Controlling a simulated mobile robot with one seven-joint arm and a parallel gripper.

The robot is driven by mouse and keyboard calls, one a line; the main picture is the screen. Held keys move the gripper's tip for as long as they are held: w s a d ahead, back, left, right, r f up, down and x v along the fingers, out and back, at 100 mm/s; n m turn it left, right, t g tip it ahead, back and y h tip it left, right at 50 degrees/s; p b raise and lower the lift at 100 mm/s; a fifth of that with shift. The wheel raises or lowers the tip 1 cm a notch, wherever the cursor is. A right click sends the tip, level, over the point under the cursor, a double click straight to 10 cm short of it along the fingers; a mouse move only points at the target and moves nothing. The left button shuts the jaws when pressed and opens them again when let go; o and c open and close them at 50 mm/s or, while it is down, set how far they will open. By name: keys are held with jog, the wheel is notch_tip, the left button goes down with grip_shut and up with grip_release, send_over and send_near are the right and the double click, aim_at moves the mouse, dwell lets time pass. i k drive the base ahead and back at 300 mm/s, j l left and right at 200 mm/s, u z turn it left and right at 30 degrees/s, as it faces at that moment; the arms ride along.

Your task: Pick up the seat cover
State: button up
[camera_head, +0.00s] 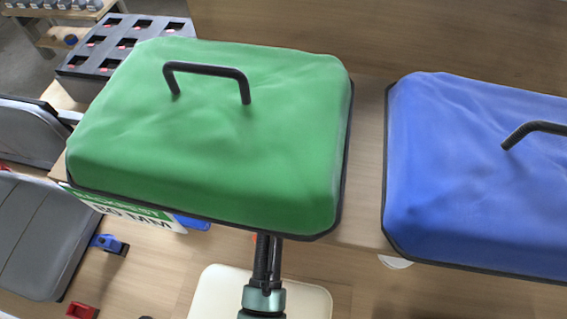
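Two large padded covers show, and I cannot tell from the picture which one is the seat cover. The green cover (215,135) has a dark rim and a black bar handle (207,70) on top. Nothing is on this handle. The blue cover (480,180) stands to its right, apart from it, cut off by the right edge of the picture. Its black handle is partly out of view. Below the green cover's front edge is a dark part with a teal collar, perhaps mine. Its upper end is hidden, so I cannot make out my gripper's fingertips.
A dark tray (75,66) with several square pockets stands behind the green cover. A sign (125,208) reading "BACKREST" shows below it. Grey seats (38,240) stand at the left. Blue and red (82,311) small parts lie at lower left. Wooden surface shows between the covers.

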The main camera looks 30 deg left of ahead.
aim_at(250, 137)
jog(key=k, duration=1.5)
